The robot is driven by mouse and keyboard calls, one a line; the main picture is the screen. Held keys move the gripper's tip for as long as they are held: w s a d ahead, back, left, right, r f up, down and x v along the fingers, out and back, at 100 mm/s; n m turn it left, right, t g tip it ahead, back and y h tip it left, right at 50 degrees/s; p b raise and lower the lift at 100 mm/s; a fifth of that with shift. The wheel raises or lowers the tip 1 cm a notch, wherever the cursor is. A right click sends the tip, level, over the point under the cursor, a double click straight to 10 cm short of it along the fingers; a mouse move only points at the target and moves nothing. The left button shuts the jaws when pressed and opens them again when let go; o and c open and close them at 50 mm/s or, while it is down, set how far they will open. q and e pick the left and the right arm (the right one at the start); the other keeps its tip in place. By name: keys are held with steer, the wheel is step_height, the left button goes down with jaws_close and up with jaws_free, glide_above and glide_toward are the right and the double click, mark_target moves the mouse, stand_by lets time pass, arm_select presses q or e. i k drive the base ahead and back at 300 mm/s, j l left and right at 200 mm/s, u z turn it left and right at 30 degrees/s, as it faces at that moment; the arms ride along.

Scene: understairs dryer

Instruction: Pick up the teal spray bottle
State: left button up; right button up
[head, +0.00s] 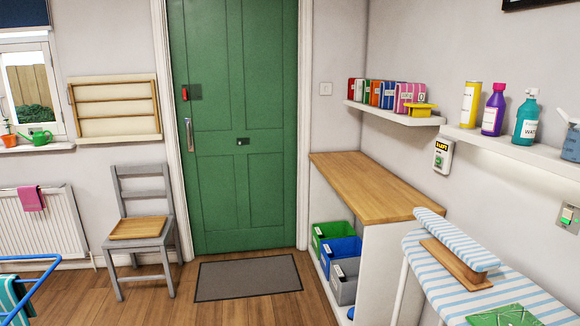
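The teal spray bottle (525,120) stands upright on the white wall shelf (545,153) at the right. It has a pale trigger head and a white label. A purple bottle (494,112) stands just to its left, with a gap between them. Neither of my grippers shows in the head view.
A yellow bottle (470,104) and a blue container (571,143) share the shelf. Below are a striped ironing board (480,300) with a sleeve board (455,243) and a wooden counter (375,190).

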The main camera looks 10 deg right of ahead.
mark_target(527, 117)
steer(key=z, duration=1.4)
steer(key=j, duration=0.15)
